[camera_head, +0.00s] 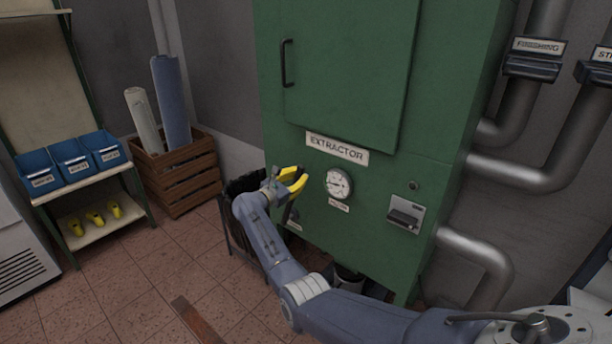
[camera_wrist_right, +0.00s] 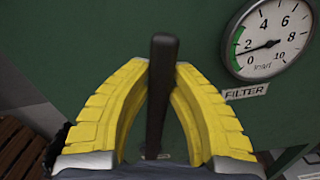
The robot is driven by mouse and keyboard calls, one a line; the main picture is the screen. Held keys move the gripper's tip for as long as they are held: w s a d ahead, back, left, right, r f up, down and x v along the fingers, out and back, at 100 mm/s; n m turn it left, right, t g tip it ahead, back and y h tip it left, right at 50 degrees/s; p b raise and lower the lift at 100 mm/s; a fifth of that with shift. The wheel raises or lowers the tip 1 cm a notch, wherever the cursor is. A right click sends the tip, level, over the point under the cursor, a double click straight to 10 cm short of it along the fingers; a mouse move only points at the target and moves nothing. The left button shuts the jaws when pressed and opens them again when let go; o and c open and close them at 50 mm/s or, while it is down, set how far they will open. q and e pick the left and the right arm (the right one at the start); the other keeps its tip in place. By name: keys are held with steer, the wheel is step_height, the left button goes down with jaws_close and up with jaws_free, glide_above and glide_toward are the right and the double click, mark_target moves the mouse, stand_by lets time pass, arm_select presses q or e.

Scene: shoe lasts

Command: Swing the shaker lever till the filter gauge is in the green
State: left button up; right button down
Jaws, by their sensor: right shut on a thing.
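My right gripper (camera_head: 291,181) has yellow ribbed fingers and is at the lower left front of the green extractor cabinet (camera_head: 340,60). In the right wrist view its fingertips (camera_wrist_right: 162,68) are closed on the dark shaker lever (camera_wrist_right: 161,100), a bar that stands upright in that view. The round white filter gauge (camera_head: 339,183) is on the cabinet, right of the gripper. In the right wrist view the gauge (camera_wrist_right: 268,40) has its black needle pointing left, between 0 and 2, at or near the green band. My left gripper is not in view.
A metal fitting with a dark handle (camera_head: 405,216) is right of the gauge. A dark bin (camera_head: 243,186) stands beside the cabinet behind my right arm. A wooden crate with rolls (camera_head: 187,180) and a shelf with blue bins (camera_head: 73,160) are at the left. Grey pipes run at the right.

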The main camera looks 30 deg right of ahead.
steer(key=shift+s+d+f, duration=0.15)
steer(key=shift+d, duration=0.05)
steer(key=c, duration=1.2)
jaws_free()
steer(key=shift+s+a, duration=0.15)
steer(key=shift+a, duration=0.4)
steer(key=v, duration=1.1)
